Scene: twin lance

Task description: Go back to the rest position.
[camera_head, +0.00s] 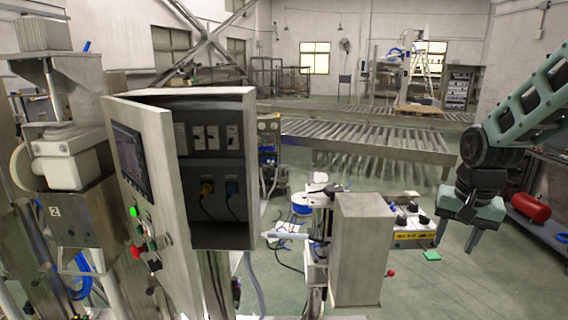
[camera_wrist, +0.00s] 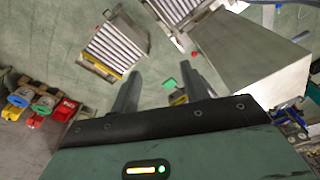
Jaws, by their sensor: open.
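My gripper (camera_head: 458,240) hangs at the right of the head view, pointing down, with its two grey fingers apart and nothing between them. In the wrist view my gripper (camera_wrist: 160,88) shows both fingers spread over the green floor. My green arm reaches in from the upper right of the head view. The gripper is apart from the machinery to its left.
An electrical cabinet (camera_head: 222,240) with an open door (camera_head: 150,190) stands at the left. A grey metal box (camera_head: 360,250) stands centre right. A roller conveyor (camera_head: 375,140) crosses behind. A red cylinder (camera_head: 530,208) lies on a shelf at right. Green floor (camera_head: 480,290) is clear below the gripper.

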